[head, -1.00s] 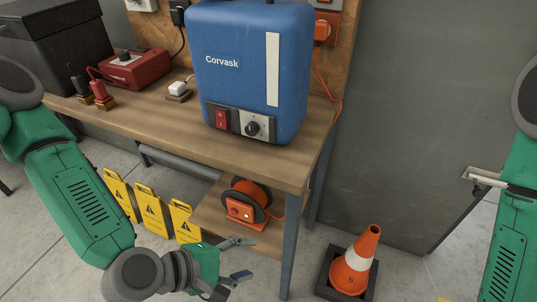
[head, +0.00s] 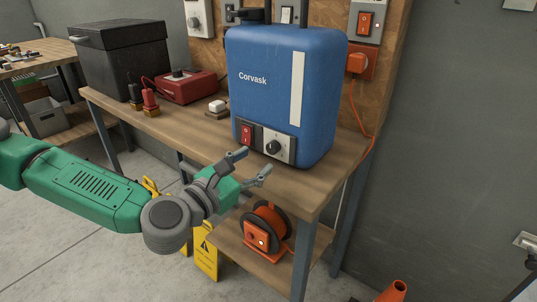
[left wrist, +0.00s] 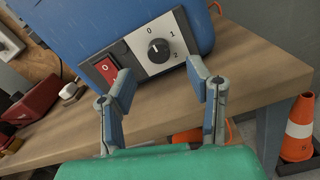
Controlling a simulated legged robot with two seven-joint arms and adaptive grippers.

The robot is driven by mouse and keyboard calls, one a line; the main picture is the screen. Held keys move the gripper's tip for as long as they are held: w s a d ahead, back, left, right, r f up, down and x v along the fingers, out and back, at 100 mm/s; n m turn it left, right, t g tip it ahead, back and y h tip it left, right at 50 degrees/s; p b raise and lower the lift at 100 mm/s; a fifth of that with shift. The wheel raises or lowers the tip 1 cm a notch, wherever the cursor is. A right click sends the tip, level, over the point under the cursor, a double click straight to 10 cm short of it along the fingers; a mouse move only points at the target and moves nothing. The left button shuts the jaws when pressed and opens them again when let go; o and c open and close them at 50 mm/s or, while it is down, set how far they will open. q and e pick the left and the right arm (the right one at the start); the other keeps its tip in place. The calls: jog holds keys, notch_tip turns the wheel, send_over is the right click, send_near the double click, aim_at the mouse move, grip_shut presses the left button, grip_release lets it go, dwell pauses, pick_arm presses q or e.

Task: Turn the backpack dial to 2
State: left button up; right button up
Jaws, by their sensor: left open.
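The blue Corvask backpack unit (head: 283,85) stands upright on the wooden bench. Its black dial (head: 273,147) sits on a pale plate low on the front, right of a red rocker switch (head: 246,133). In the left wrist view the dial (left wrist: 158,50) is marked 0, 1 and 2; its pointer setting is too small to read surely. My left gripper (head: 250,166) is open and empty, in front of and just below the dial, apart from it. In the left wrist view its fingers (left wrist: 162,88) frame the dial plate. My right gripper is not in view.
The wooden bench (head: 190,140) has a red box (head: 187,86) and a black case (head: 120,60) at the left. An orange reel (head: 265,228) sits on the lower shelf. A yellow sign (head: 206,258) and an orange cone (head: 393,292) stand on the floor.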

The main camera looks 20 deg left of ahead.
aim_at(271, 149)
pick_arm(q)
jog(key=x, duration=0.4)
jog(key=shift+w+d, duration=0.15)
jog(key=shift+w, duration=0.65)
grip_shut()
